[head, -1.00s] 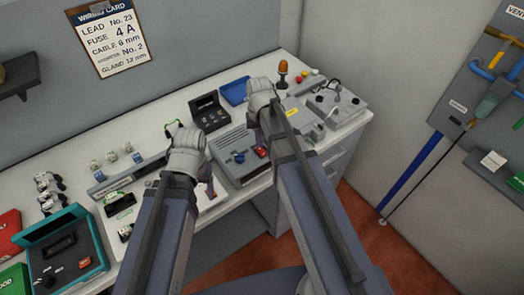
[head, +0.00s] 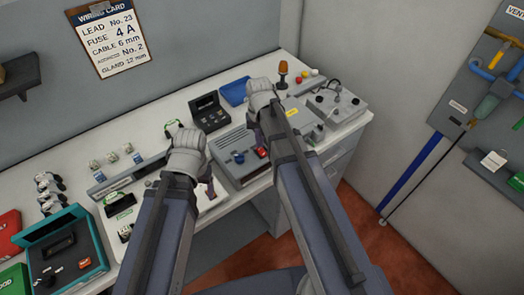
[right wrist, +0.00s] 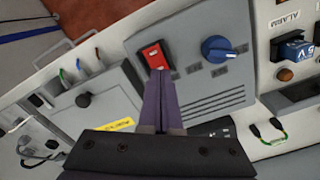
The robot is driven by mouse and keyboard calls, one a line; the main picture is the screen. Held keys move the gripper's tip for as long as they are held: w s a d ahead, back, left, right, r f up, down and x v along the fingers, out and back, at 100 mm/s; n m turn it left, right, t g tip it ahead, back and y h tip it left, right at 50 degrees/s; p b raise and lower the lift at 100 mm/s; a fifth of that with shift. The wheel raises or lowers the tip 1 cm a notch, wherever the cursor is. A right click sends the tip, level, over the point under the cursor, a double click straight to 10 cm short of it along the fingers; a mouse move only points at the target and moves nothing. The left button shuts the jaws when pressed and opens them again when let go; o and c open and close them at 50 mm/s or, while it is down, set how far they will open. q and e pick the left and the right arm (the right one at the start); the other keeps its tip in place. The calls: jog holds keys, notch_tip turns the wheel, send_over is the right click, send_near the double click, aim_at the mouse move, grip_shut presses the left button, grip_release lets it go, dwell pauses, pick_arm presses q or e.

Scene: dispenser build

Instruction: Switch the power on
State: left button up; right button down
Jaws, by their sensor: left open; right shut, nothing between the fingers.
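A grey box unit (head: 236,170) stands on the bench with a red rocker switch (head: 262,153) and a blue knob (head: 239,157) on its panel. In the right wrist view the red switch (right wrist: 152,56) sits beside the blue knob (right wrist: 217,48). My right gripper (right wrist: 161,74) is shut and empty. Its tips appear right at the switch's lower edge; whether they touch I cannot tell.
An amber beacon (head: 283,68), a blue tray (head: 234,91) and a black box (head: 209,111) stand behind. Another grey unit with a yellow label (right wrist: 117,124) is close to my right gripper. A teal tester (head: 62,252) is at the bench's left end.

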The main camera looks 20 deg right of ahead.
aim_at(260, 149)
pick_arm(q)
jog(key=shift+f+b, duration=0.9)
pick_arm(e)
jog(key=shift+f, duration=0.9)
pick_arm(q)
jog(key=shift+r, duration=0.1)
pick_arm(e)
jog(key=shift+r, duration=0.1)
notch_tip(260, 149, up, 7)
jog(key=p, duration=0.7)
pick_arm(q)
notch_tip(260, 149, up, 7)
